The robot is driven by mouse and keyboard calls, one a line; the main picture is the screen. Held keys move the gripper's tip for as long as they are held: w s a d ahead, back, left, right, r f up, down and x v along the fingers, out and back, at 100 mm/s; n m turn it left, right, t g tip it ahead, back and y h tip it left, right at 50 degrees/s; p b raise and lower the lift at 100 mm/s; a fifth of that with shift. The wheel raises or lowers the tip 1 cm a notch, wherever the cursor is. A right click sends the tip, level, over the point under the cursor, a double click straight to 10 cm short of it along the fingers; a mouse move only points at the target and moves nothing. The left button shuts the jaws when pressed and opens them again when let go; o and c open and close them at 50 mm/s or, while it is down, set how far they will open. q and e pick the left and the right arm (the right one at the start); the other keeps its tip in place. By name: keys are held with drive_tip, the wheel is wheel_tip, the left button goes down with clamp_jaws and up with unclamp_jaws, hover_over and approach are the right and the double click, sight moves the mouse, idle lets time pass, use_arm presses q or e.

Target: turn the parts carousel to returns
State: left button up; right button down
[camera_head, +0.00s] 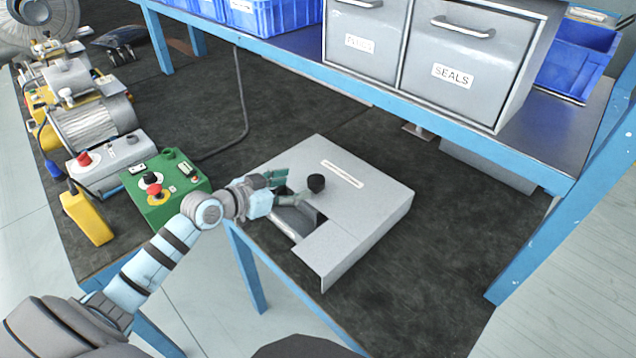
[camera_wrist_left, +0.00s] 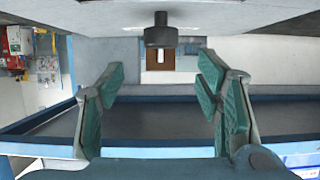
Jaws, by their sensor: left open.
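The parts carousel looks to be the flat grey box (camera_head: 365,205) on the bench, with a pale label (camera_head: 342,174) too small to read. A black knob (camera_head: 316,183) stands on its top beside a cut-out in the near left side. What is inside the cut-out is mostly hidden by my gripper. My left gripper (camera_head: 284,188) is open and empty at the cut-out, just left of the knob. In the left wrist view the knob (camera_wrist_left: 161,38) shows ahead, between and above the green fingers (camera_wrist_left: 162,78), apart from them. My right gripper is not in view.
A green control box (camera_head: 178,200) with a red button stands left of my left gripper, with motors (camera_head: 92,125) behind it. A shelf with grey drawers (camera_head: 455,65), one marked SEALS, and blue bins (camera_head: 275,12) overhangs the back. The dark bench top (camera_head: 440,260) right of the carousel is clear.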

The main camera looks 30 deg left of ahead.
sight(314, 180)
use_arm(q)
drive_tip(key=b+x, duration=0.1)
drive_tip(key=x, duration=0.8)
drive_tip(key=shift+a+f, duration=0.15)
drive_tip(key=shift+w+b, duration=0.15)
drive_tip(key=shift+b, duration=0.15)
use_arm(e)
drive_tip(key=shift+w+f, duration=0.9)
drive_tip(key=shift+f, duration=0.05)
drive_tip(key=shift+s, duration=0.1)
use_arm(q)
clamp_jaws()
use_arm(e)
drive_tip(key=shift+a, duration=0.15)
